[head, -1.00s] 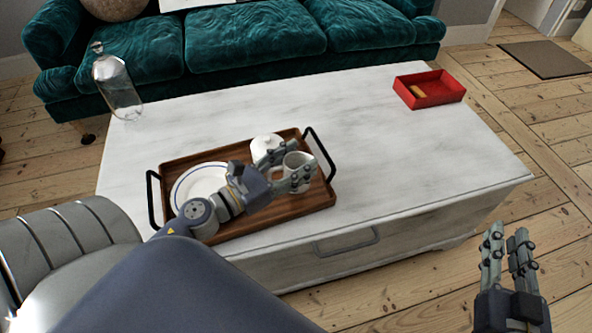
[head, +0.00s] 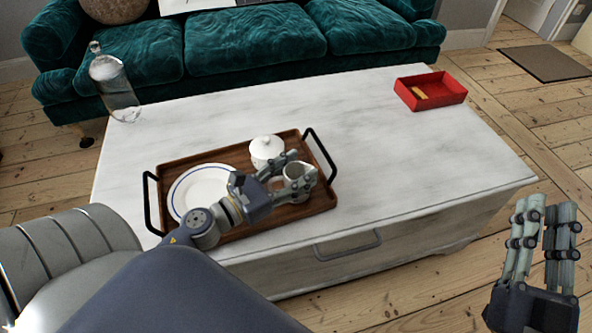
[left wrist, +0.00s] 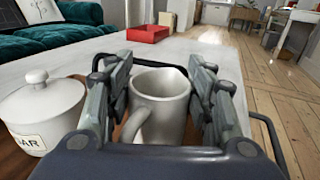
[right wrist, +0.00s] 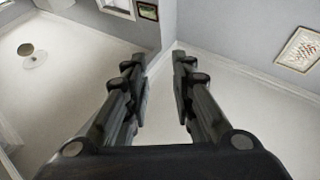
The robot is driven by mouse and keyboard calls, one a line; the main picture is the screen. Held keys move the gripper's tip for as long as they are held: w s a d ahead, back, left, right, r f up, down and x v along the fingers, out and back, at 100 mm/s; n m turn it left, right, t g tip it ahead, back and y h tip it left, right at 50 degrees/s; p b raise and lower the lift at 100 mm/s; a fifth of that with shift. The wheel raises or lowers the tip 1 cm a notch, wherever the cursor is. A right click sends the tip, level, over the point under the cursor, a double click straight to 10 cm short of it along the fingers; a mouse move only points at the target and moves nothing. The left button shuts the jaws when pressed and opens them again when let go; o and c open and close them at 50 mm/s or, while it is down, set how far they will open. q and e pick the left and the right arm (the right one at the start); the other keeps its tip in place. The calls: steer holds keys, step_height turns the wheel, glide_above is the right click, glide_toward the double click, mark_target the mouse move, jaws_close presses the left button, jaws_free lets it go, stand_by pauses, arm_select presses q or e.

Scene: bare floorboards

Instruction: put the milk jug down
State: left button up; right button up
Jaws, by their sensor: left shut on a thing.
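The white milk jug (head: 297,188) is at the right end of the brown wooden tray (head: 318,204). My left gripper (head: 300,168) is shut on the jug, with a finger on each side. In the left wrist view the jug (left wrist: 160,103) is upright between the fingers, its handle toward the camera. The fingers hide part of its sides, and I cannot tell whether its base touches the tray. My right gripper (head: 545,218) is open and empty, out to the right of the table; the right wrist view shows its fingers apart.
A lidded white sugar jar (head: 266,150) stands on the tray beside the jug, and a white plate (head: 190,190) lies at its left. The tray has black handles.

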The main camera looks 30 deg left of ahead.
arm_select(q)
steer(key=o, duration=1.2)
steer(key=shift+c, duration=0.2)
arm_select(e)
steer(key=shift+r, duration=0.1)
arm_select(q)
steer(key=v, duration=1.1)
steer(key=shift+s+r+b, duration=0.1)
steer(key=shift+b, duration=0.2)
steer(key=shift+s+a, duration=0.15)
steer(key=shift+s, duration=0.25)
arm_select(e)
steer(key=s+r+t, duration=0.1)
steer(key=r+t, duration=0.1)
steer(key=shift+s+r, duration=0.3)
steer(key=shift+s, duration=0.05)
